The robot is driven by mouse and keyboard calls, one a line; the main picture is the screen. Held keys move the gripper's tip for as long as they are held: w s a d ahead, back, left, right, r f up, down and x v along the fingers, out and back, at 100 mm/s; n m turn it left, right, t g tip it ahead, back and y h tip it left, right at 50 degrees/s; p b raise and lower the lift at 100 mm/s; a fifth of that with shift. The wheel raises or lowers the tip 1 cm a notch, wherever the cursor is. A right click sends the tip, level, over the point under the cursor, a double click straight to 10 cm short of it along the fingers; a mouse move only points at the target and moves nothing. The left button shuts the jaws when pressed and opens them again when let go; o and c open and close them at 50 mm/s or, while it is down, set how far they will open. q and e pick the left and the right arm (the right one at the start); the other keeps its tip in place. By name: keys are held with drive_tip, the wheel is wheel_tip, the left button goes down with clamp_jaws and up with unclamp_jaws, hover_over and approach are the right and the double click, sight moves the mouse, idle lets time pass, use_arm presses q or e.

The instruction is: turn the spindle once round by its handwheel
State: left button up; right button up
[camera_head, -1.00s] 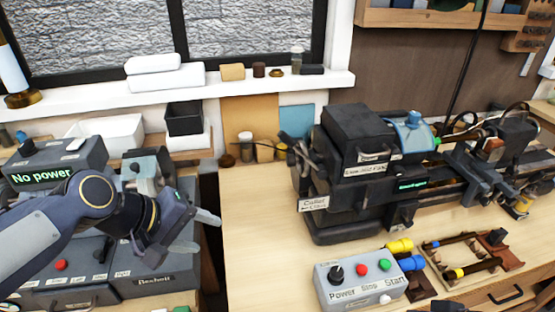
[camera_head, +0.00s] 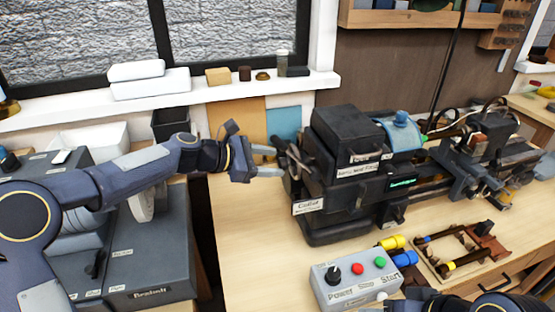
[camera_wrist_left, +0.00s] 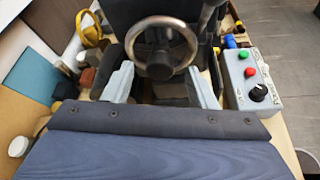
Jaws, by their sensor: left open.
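The handwheel (camera_wrist_left: 162,46) is a metal-rimmed wheel with a dark hub, at the top middle of the left wrist view. In the head view the handwheel (camera_head: 294,158) is at the left end of the dark lathe (camera_head: 345,165), seen edge-on and partly hidden. My left gripper (camera_head: 277,157) reaches in from the left, fingers pointing at the wheel. In the left wrist view its open fingers (camera_wrist_left: 162,88) stand apart, one on each side below the wheel, with nothing held. I cannot tell whether a finger touches the rim. The spindle itself is hidden inside the lathe.
A grey control box (camera_head: 355,282) with a knob and red and green buttons stands on the bench (camera_head: 255,235) in front of the lathe. A wooden tray (camera_head: 437,262) lies right of it. Bare bench lies left of the box. Parts of my right arm show at the bottom right.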

use_arm(q)
drive_tip(key=shift+x, duration=1.3)
drive_tip(key=c, duration=1)
drive_tip(key=shift+f+m+t+b, duration=0.2)
drive_tip(key=shift+m+t+b, duration=0.2)
drive_tip(key=shift+b, duration=0.5)
drive_tip(key=m+b, duration=0.1)
drive_tip(key=b, duration=0.2)
drive_tip(key=m+t+b, duration=0.1)
drive_tip(key=b, duration=0.3)
drive_tip(key=shift+s+f+t, duration=0.15)
drive_tip(key=shift+s+t, duration=0.05)
drive_tip(key=shift+t, duration=0.1)
drive_tip(key=shift+m+t+b, duration=0.5)
drive_tip(key=shift+m+b, duration=0.5)
drive_tip(key=shift+b, duration=0.8)
